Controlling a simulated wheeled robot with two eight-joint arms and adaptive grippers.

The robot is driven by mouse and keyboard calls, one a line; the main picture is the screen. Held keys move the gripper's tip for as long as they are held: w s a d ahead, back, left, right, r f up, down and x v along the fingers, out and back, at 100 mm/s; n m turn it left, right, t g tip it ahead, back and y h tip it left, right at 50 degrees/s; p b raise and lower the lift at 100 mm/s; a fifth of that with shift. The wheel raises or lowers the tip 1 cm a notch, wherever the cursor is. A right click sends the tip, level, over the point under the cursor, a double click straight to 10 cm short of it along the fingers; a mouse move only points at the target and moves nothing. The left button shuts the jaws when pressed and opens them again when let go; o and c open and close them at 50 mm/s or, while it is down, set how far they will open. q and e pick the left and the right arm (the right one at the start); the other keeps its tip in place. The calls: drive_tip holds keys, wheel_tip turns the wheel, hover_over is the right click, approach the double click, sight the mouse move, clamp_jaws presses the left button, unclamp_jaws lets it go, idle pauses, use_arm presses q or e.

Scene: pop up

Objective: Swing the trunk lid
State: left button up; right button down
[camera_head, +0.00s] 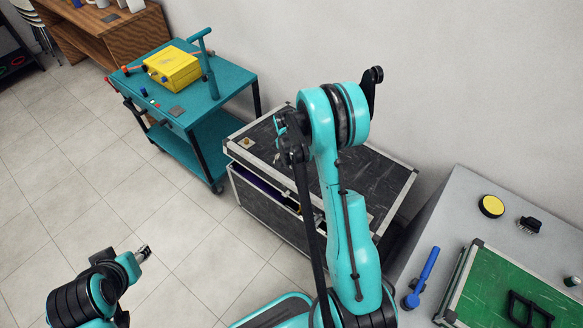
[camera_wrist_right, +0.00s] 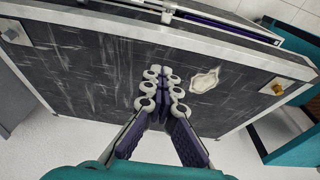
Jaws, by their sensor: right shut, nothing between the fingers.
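The trunk (camera_head: 272,222) is a black case with silver edges, standing on the floor against the wall in the head view. Its lid (camera_head: 385,185) is raised a little at the front, where a narrow gap shows purple. My right arm crosses in front of the trunk and hides its middle. In the right wrist view the lid's scuffed dark panel (camera_wrist_right: 85,70) fills most of the picture. My right gripper (camera_wrist_right: 160,75) is shut and empty in front of this panel; whether it touches is unclear. My left gripper (camera_head: 145,253) is low at the left, over the floor, away from the trunk.
A teal cart (camera_head: 225,80) with a yellow box (camera_head: 172,67) stands just left of the trunk. A grey table (camera_head: 450,220) with a green board (camera_head: 510,290) and a blue tool (camera_head: 424,275) is at the right. The wall is close behind. Tiled floor at the left is clear.

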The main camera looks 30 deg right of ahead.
wheel_tip(320, 180, up, 6)
drive_tip(key=w+d+p, duration=0.1)
drive_tip(key=d+p, duration=0.1)
drive_tip(key=shift+d+f+p, duration=0.2)
drive_tip(key=shift+f+p, duration=0.05)
drive_tip(key=shift+p, duration=0.15)
drive_tip(key=c, duration=2.2)
unclamp_jaws()
drive_tip(key=o, duration=0.4)
drive_tip(key=shift+r, duration=0.1)
drive_tip(key=r, duration=0.4)
drive_tip(key=a+r, duration=0.1)
drive_tip(key=r, duration=0.6)
drive_tip(key=shift+s+a+r, duration=0.35)
